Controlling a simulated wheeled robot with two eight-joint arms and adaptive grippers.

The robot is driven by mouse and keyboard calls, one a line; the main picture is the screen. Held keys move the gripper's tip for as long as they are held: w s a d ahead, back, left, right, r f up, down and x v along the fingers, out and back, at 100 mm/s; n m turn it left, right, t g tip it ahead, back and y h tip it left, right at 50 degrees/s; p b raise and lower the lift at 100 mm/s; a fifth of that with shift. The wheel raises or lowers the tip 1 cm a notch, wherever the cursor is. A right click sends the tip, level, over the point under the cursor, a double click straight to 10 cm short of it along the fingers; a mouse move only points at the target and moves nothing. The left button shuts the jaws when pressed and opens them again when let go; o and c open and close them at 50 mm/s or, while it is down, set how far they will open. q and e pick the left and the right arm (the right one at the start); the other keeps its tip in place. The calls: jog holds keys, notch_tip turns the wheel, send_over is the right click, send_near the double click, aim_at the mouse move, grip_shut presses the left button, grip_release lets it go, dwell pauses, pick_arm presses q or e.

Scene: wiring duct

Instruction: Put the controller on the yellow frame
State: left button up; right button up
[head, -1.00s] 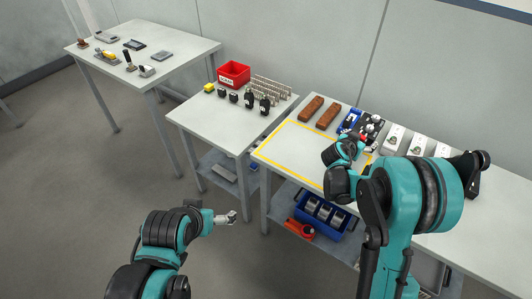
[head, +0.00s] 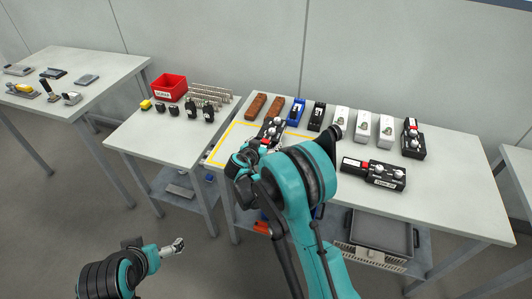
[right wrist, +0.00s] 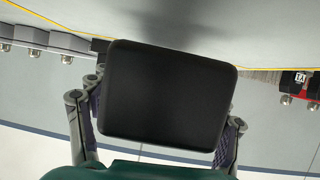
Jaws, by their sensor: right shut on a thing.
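The yellow frame (head: 220,142) is a thin outline on the pale top of the middle table; my right arm hides part of it. My right gripper (head: 260,145) is over the frame's right part, shut on a black controller (head: 271,129) with a red part and pale knobs. In the right wrist view the controller (right wrist: 160,95) is a dark rounded block between the fingers, hiding much of the view. A yellow line (right wrist: 285,68) shows beside it. Whether it touches the table I cannot tell. My left gripper (head: 178,246) is low, away from the tables; its jaws are too small to judge.
Two brown blocks (head: 265,107), a blue item (head: 296,112), a black item (head: 318,116) and white boxes (head: 363,126) line the table's back. Other black controllers stand at the right (head: 412,143) and lie in front (head: 373,173). A red bin (head: 169,88) is on the left table.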

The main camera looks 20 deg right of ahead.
notch_tip(320, 180, down, 4)
jog(key=shift+b, duration=1)
jog(key=shift+r, duration=0.1)
jog(key=o, duration=1.2)
jog(key=shift+o, duration=0.2)
